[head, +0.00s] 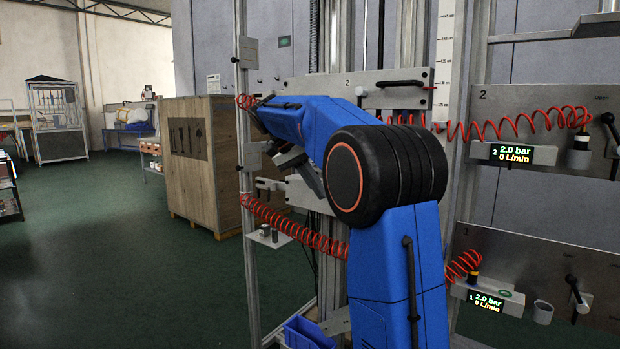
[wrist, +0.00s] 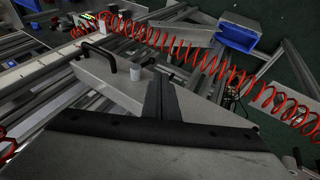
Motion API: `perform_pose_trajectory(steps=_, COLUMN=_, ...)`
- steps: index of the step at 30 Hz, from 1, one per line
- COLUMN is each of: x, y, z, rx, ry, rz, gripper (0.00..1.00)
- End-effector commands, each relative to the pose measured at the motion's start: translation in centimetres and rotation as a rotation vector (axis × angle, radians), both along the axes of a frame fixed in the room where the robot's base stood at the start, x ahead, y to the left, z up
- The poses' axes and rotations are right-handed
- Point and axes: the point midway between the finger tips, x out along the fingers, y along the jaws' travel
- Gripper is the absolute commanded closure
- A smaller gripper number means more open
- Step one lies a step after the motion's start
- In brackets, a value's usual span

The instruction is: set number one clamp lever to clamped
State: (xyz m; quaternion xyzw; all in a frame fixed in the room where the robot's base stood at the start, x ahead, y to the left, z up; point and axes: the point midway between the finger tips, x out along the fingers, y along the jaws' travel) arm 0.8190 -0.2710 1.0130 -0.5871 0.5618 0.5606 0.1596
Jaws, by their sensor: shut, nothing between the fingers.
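My gripper (wrist: 161,84) is shut and empty in the wrist view, its dark fingers together over a pale plate (wrist: 118,86). A black bent handle (wrist: 108,54) on that plate is left of the fingertips, apart from them. A small white cylinder (wrist: 148,60) stands between the handle and the fingers. In the head view, a lower grey plate (head: 285,190) shows behind my arm, with a dark lever-like part (head: 268,185) at its left. My arm hides the rest of it. I cannot tell which part is the number one clamp lever, or its setting.
A plate marked 2 (head: 340,92) carries a black handle (head: 400,84) above. Red coiled hoses (head: 290,230) cross the frame, also beyond the fingers in the wrist view (wrist: 215,62). Right panels carry black levers and lit displays (head: 508,154). A blue bin (head: 305,334) sits low.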

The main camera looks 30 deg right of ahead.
Motion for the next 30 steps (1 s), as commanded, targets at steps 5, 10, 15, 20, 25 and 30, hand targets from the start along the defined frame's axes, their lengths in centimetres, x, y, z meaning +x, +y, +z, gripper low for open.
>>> perform_pose_trajectory(steps=5, x=0.8, y=1.4, z=2.3, rx=0.000, ry=-0.002, rz=0.002, gripper=1.00)
perform_pose_trajectory(steps=10, x=1.1, y=2.0, z=3.4, rx=-0.001, ry=0.000, rz=0.001, gripper=1.00)
perform_pose_trajectory(steps=15, x=1.1, y=2.2, z=3.7, rx=0.000, ry=0.001, rz=0.001, gripper=1.00)
perform_pose_trajectory(steps=20, x=1.1, y=2.2, z=3.7, rx=0.000, ry=0.000, rz=0.001, gripper=1.00)
perform_pose_trajectory(steps=25, x=1.1, y=2.1, z=3.7, rx=0.000, ry=0.000, rz=0.000, gripper=1.00)
perform_pose_trajectory(steps=30, x=1.0, y=2.2, z=3.7, rx=0.002, ry=0.000, rz=0.003, gripper=1.00)
